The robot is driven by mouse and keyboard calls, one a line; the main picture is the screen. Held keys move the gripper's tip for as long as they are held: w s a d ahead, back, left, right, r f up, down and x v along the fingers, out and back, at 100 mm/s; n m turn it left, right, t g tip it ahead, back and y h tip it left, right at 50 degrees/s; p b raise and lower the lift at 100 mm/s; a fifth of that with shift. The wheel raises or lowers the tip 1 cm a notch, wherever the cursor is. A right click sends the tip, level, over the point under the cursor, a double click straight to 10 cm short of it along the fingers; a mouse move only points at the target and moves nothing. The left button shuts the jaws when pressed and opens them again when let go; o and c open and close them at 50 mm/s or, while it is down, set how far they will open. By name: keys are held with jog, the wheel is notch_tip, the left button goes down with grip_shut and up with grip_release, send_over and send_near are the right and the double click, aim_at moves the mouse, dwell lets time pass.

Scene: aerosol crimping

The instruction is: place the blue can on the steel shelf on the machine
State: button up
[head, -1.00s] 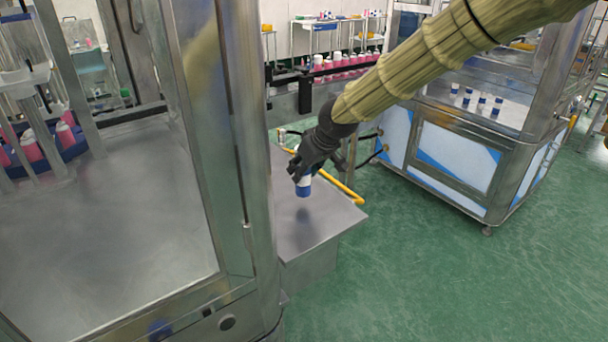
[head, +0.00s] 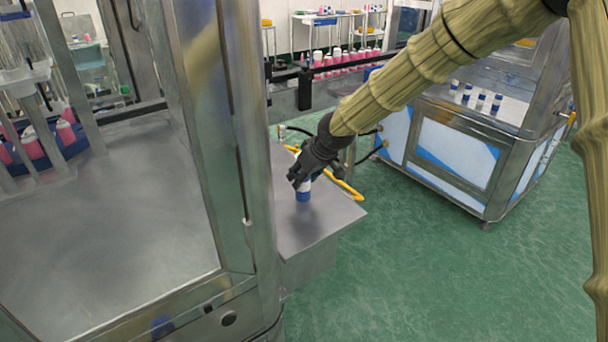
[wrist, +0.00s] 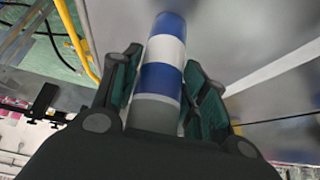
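The blue can (head: 303,196), with blue and white bands, is upright under my gripper (head: 306,178) in the head view, over the steel shelf (head: 318,226) on the side of the machine. In the wrist view the can (wrist: 163,75) lies between the two fingers of my gripper (wrist: 162,62), which are closed about its sides. The fingers hide its upper part in the head view. Its lower end is very close to the shelf top; I cannot tell whether it touches.
The machine's metal post (head: 238,150) stands left of the shelf. Another machine (head: 455,150) with several blue-and-white cans stands at the right. The shelf top around the can is bare.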

jog(key=shift+o, duration=1)
jog(key=shift+r, duration=0.15)
jog(key=shift+d+r, duration=0.1)
jog(key=shift+r, duration=0.1)
jog(key=b+v, duration=0.1)
jog(key=v, duration=1)
jog(key=shift+s+r, duration=0.2)
jog(key=shift+r, duration=0.05)
jog(key=shift+d, duration=0.1)
